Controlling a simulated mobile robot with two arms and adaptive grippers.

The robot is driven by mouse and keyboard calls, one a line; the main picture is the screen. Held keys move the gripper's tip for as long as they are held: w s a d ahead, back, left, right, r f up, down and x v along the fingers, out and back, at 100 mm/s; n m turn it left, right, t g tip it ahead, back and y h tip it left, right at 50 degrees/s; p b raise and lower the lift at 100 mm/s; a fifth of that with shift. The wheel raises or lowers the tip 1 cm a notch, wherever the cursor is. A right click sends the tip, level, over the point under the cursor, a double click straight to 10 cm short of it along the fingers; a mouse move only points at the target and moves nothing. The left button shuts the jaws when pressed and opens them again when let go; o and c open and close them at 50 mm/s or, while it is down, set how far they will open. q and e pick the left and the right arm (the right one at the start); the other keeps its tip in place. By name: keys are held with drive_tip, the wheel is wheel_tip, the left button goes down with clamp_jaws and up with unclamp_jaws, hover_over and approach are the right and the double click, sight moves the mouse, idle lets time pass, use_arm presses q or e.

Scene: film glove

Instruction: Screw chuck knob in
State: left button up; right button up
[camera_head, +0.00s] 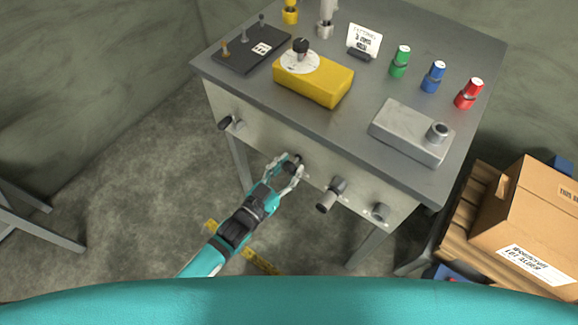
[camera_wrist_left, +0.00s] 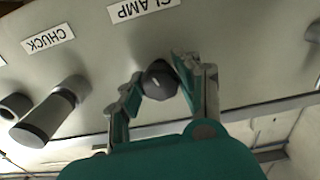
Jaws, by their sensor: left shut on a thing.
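My left gripper (camera_head: 286,172) is at the front panel of the grey bench. In the left wrist view its two fingers (camera_wrist_left: 160,88) are shut on a dark round knob (camera_wrist_left: 158,80), which sits below the upside-down CLAMP label (camera_wrist_left: 143,9). The chuck knob (camera_wrist_left: 48,112), a grey cylinder with a dark end, sticks out of the panel near the CHUCK label (camera_wrist_left: 48,40). In the head view the chuck knob (camera_head: 331,194) is to the right of my left gripper and apart from it. My right gripper is not in view.
Another dark knob (camera_head: 230,122) is on the panel's left and a short grey fitting (camera_head: 380,212) on its right. The bench top (camera_head: 370,83) bears a yellow box (camera_head: 325,84), a grey block (camera_head: 405,137) and coloured knobs. Cardboard boxes (camera_head: 530,215) stand at the right.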

use_arm(q)
drive_tip(key=m, duration=0.2)
drive_tip(key=shift+s+f+m, duration=0.1)
drive_tip(key=shift+f+m, duration=0.1)
drive_tip(key=shift+m, duration=0.2)
drive_tip(key=m, duration=0.3)
drive_tip(key=shift+m, duration=0.3)
drive_tip(key=m, duration=0.3)
drive_tip(key=shift+a+f+m, duration=0.1)
drive_tip(key=shift+m, duration=0.2)
drive_tip(key=m+b, duration=0.1)
drive_tip(key=m, duration=0.1)
drive_tip(key=shift+m, duration=0.4)
drive_tip(key=m+b, duration=0.2)
drive_tip(key=m, duration=0.4)
drive_tip(key=shift+f, duration=0.1)
drive_tip(key=m+b, duration=0.1)
drive_tip(key=m, duration=0.2)
drive_tip(key=shift+m+b, duration=0.35)
drive_tip(key=shift+m, duration=0.05)
drive_tip(key=shift+m+b, duration=0.8)
drive_tip(key=shift+m, duration=1.2)
